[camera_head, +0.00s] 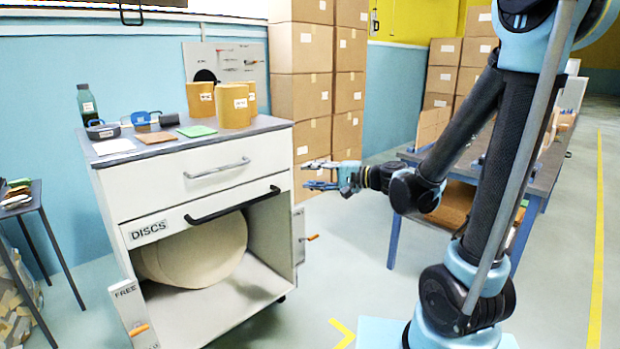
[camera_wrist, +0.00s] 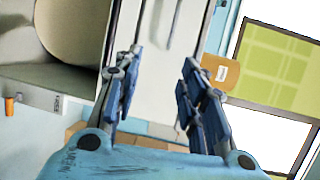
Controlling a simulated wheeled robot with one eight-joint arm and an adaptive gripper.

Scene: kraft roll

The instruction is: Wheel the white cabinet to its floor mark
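The white cabinet (camera_head: 220,258) stands at the left in the head view. It has a grey upper handle (camera_head: 216,169), a black lower handle (camera_head: 232,206) beside a DISCS label, and an open bay below. Side plates with orange levers (camera_head: 139,330) flank the bay; the left plate reads FREE. A yellow corner mark (camera_head: 343,333) lies on the floor to its right. My gripper (camera_head: 306,175) is open and empty, just right of the drawers and apart from the handles. The wrist view shows its spread fingers (camera_wrist: 162,58) and the cabinet front (camera_wrist: 155,30) beyond.
A large beige roll (camera_head: 205,252) sits in the bay. Tan canisters (camera_head: 234,106), a green bottle (camera_head: 87,105) and small items stand on the cabinet top. Stacked boxes (camera_head: 300,95) stand behind. A grey table (camera_head: 463,168) is at right, a small table (camera_head: 22,200) at left.

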